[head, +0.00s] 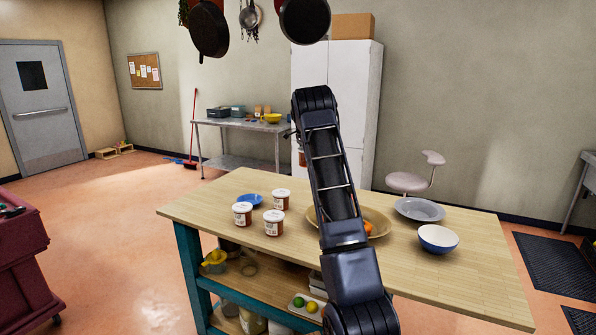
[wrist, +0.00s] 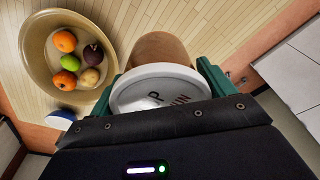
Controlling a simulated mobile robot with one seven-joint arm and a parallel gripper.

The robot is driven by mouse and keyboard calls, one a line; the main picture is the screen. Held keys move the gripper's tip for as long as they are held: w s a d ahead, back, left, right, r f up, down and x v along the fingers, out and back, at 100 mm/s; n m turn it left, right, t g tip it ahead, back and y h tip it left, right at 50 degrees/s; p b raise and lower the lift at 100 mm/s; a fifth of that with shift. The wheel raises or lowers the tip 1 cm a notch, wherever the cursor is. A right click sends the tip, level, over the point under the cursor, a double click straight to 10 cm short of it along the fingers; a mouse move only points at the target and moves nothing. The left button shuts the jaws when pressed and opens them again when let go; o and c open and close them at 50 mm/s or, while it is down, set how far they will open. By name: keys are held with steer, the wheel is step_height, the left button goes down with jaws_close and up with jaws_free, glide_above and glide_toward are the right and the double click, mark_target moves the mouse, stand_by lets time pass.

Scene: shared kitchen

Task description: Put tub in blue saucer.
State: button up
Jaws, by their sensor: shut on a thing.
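My gripper (wrist: 160,78) is shut on a brown tub with a white lid (wrist: 160,88), its green fingers on either side. In the head view my arm hides most of this held tub (head: 302,158), which is up above the far side of the table. The small blue saucer (head: 250,199) lies on the table's left part, apart from the gripper, and looks empty. Three similar tubs stand upright near it: a left one (head: 242,214), a back one (head: 281,199) and a front one (head: 274,223).
The wooden table (head: 460,285) carries a large tan bowl (wrist: 32,80) of fruit, partly behind my arm in the head view. A grey plate (head: 419,208) and a blue-and-white bowl (head: 438,240) stand at right. Pans (head: 208,30) hang overhead. The table's front left is clear.

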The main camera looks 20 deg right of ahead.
steer(key=w+a+r, duration=0.2)
steer(key=a, duration=1.1)
steer(key=w+a+r, duration=0.2)
steer(key=a+r, duration=0.1)
steer(key=a, duration=1)
steer(key=f, duration=2)
steer(key=shift+s+f, duration=0.1)
steer(key=shift+s, duration=0.15)
steer(key=shift+f, duration=0.6)
steer(key=o, duration=1.1)
steer(key=shift+o, duration=0.2)
